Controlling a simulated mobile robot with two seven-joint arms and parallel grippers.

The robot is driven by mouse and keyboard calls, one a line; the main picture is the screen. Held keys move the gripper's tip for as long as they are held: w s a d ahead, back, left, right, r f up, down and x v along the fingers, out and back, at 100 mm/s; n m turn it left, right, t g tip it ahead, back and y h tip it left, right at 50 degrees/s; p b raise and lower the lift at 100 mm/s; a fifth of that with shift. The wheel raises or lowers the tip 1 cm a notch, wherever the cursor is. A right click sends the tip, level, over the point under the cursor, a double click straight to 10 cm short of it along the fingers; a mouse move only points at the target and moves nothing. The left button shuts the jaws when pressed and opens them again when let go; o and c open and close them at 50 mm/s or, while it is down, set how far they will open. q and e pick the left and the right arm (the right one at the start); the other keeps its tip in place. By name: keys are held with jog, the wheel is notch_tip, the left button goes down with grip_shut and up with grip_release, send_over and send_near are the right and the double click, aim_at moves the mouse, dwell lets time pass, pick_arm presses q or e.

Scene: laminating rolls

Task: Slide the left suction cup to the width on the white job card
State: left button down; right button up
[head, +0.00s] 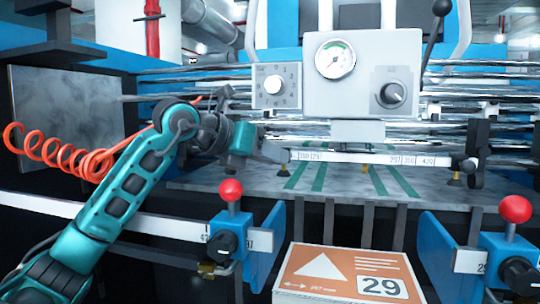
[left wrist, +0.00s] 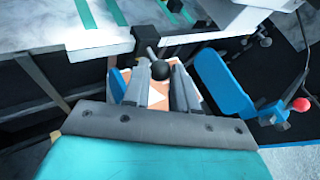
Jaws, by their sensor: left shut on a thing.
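My left gripper (head: 272,152) is at the left end of the white scale bar (head: 375,158), which carries printed numbers including 297, 350 and 420. In the left wrist view its fingers (left wrist: 161,88) are shut on the black ball knob (left wrist: 160,70) of the left suction cup, below a black block (left wrist: 147,36). The cup itself is mostly hidden behind the gripper in the head view. The right suction cup (head: 454,178) hangs at the bar's right end. My right gripper is out of view.
A grey control box (head: 362,75) with gauge and dials sits above the bar. Blue side guides with red knobs (head: 231,190) (head: 515,208) stand in front, either side of the orange box. An orange coiled hose (head: 60,150) hangs at left. The grey feed table (head: 340,185) lies under the bar.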

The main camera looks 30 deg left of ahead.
pick_arm(q)
jog(key=d, duration=0.2)
jog(key=w+d+p, duration=0.1)
jog(key=d, duration=0.1)
jog(key=shift+d, duration=0.2)
pick_arm(e)
jog(key=shift+s+d+r, duration=0.1)
jog(key=shift+d+r, duration=0.1)
jog(key=shift+d, duration=0.1)
pick_arm(q)
jog(key=c, duration=0.9)
grip_release()
pick_arm(e)
jog(key=shift+s, duration=0.1)
